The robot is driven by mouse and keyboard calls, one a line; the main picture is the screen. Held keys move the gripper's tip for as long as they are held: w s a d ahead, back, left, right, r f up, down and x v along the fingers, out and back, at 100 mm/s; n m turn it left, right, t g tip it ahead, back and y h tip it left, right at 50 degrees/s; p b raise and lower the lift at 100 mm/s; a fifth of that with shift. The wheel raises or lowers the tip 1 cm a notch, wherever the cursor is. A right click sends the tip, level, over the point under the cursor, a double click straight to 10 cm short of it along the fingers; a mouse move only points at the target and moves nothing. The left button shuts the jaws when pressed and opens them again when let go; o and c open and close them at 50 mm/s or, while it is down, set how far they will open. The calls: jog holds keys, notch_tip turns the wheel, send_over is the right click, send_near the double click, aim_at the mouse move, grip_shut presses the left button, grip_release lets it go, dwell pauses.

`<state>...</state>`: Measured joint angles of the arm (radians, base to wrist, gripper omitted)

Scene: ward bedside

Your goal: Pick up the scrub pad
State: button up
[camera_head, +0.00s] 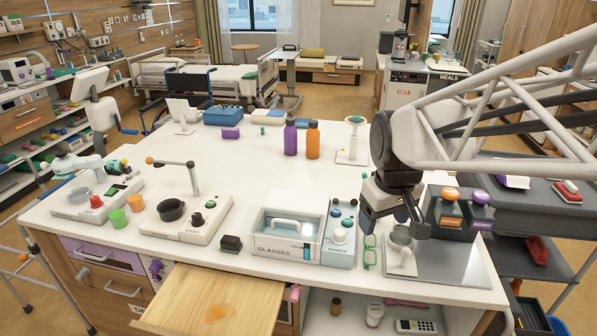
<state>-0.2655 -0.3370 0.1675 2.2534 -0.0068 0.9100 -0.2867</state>
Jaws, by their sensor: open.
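I cannot single out the scrub pad with certainty. A small dark block (231,243) with a greenish-black look lies on the white table (300,180) near its front edge, left of the glasses box, and may be it. My gripper (393,222) hangs at the right of the table, pointing down, with its dark fingers apart. I see nothing held between the fingers, though the arm hides part of that area.
The box labelled GLASSES (285,252) and a control unit (340,235) stand between the dark block and my gripper. Green glasses (370,252) lie beside the plate. A purple bottle (290,138) and an orange bottle (313,140) stand farther back. An open drawer (190,290) with an orange stain juts out in front.

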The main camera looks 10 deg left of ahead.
jog(key=w+a+f+n, duration=0.3)
jog(key=w+a, duration=0.3)
jog(key=a, duration=0.3)
jog(key=n+g, duration=0.1)
jog(key=n, duration=0.5)
send_near(230, 239)
jog(key=d+r, duration=0.1)
jog(key=d, duration=0.2)
jog(key=d+r, duration=0.1)
jog(key=d, duration=0.2)
jog(key=d+r, duration=0.1)
jog(key=d, duration=0.2)
jog(key=shift+w, duration=0.35)
jog(key=a+f, duration=0.1)
jog(key=a, duration=0.2)
jog(key=a+f+n, duration=0.1)
jog(key=a+f, duration=0.1)
jog(key=a, duration=0.1)
jog(key=a+f+n, duration=0.1)
jog(key=a+f, duration=0.1)
jog(key=a, duration=0.1)
jog(key=shift+s+a+f+g, duration=0.15)
jog(key=shift+a+g, duration=0.15)
jog(key=shift+a, duration=0.05)
jog(key=shift+f, duration=1.3)
jog(key=shift+d+f, duration=0.1)
jog(key=shift+f, duration=2.5)
